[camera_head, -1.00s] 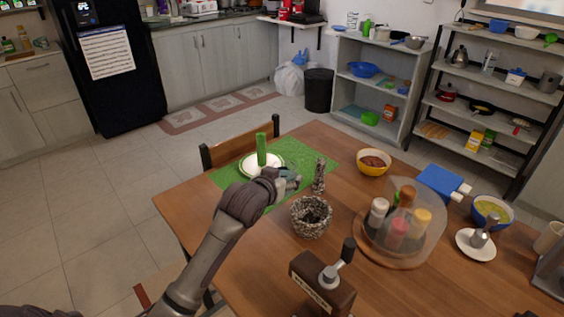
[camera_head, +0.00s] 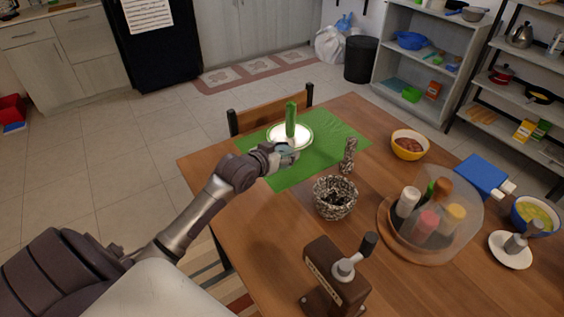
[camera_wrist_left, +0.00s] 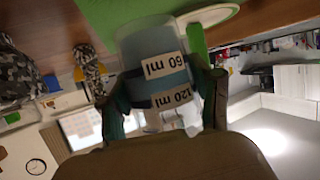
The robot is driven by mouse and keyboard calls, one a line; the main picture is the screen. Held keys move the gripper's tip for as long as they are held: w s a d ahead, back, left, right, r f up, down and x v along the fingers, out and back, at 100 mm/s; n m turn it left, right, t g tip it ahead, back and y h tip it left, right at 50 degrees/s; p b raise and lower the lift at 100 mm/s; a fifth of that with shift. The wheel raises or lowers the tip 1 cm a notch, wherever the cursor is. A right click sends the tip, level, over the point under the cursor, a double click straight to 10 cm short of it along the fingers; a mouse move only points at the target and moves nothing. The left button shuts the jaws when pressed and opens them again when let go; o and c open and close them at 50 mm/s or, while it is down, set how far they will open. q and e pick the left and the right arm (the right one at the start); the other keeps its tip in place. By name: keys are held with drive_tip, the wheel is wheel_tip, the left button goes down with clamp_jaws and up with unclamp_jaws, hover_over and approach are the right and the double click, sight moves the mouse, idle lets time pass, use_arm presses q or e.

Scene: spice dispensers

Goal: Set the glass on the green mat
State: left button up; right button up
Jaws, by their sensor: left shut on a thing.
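My left gripper (camera_head: 284,155) is shut on a clear glass (camera_wrist_left: 156,62), which carries "60 ml" and "120 ml" labels in the left wrist view. In the head view the gripper mostly hides the glass. The green mat (camera_head: 325,152) lies on the wooden table, and the gripper shows over its front left part, beside the plate. I cannot tell the gap between glass and mat. In the left wrist view the mat (camera_wrist_left: 197,42) appears beyond the glass. My right gripper is not in view.
A white plate (camera_head: 272,139) with a green upright item (camera_head: 290,118) occupies the mat's far left. A speckled mill (camera_head: 348,156) and speckled bowl (camera_head: 335,198) stand to the right. A dark dispenser (camera_head: 335,270) is at the front. The mat's middle looks clear.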

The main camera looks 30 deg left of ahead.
use_arm(q)
drive_tip(key=shift+a+f, duration=0.15)
drive_tip(key=shift+a, duration=0.05)
drive_tip(key=shift+f, duration=0.35)
wheel_tip(320, 180, down, 2)
drive_tip(key=shift+f, duration=0.6)
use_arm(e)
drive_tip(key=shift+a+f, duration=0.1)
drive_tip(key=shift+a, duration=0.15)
use_arm(q)
drive_tip(key=o, duration=1.4)
drive_tip(key=shift+f, duration=0.15)
